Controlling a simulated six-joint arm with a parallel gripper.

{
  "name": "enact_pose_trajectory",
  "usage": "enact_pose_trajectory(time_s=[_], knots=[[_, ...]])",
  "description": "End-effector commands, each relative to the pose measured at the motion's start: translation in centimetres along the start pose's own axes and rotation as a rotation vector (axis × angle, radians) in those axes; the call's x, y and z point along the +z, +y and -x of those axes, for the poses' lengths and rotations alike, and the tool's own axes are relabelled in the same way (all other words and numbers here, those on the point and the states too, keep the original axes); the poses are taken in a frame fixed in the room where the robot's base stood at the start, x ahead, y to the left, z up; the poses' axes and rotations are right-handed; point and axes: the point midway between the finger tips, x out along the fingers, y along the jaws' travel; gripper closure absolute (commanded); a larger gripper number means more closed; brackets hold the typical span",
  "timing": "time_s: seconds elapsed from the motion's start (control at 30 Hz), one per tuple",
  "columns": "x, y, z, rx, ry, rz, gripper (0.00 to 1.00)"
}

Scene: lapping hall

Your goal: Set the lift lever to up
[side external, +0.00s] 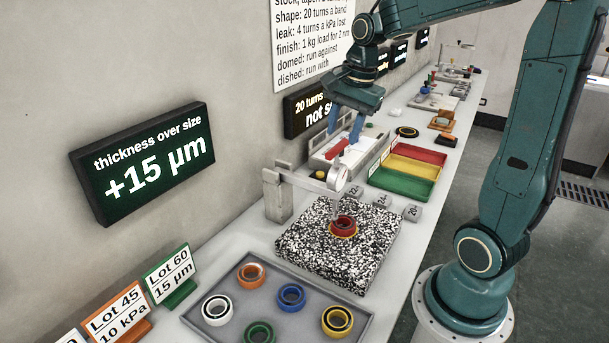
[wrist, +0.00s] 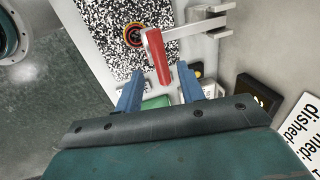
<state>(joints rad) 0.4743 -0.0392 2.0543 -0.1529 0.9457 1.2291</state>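A red lever (wrist: 158,57) projects from the tip of the gauge's pale arm (wrist: 190,30) towards my gripper in the wrist view. Below the gauge, a red ring (side external: 344,222) sits on the speckled plate (side external: 300,245).
The gauge post (side external: 277,195) stands by the wall. A grey tray (side external: 368,318) with several coloured rings is in front. A display (side external: 145,165) on the wall reads +15 µm.

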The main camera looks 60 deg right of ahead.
Motion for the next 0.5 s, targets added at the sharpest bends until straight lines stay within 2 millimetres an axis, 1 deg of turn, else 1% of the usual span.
enact_pose_trajectory(time_s=[0.03,0.2,0.33,0.5], knots=[[0.1,0.1,-0.9,0.005,-0.002,0.000,0.61],[0.1,0.1,-3.3,0.004,-0.001,0.002,0.61],[0.0,0.0,-4.6,0.003,-0.002,0.001,0.61],[0.0,0.0,-5.5,0.001,0.000,0.001,0.61]])
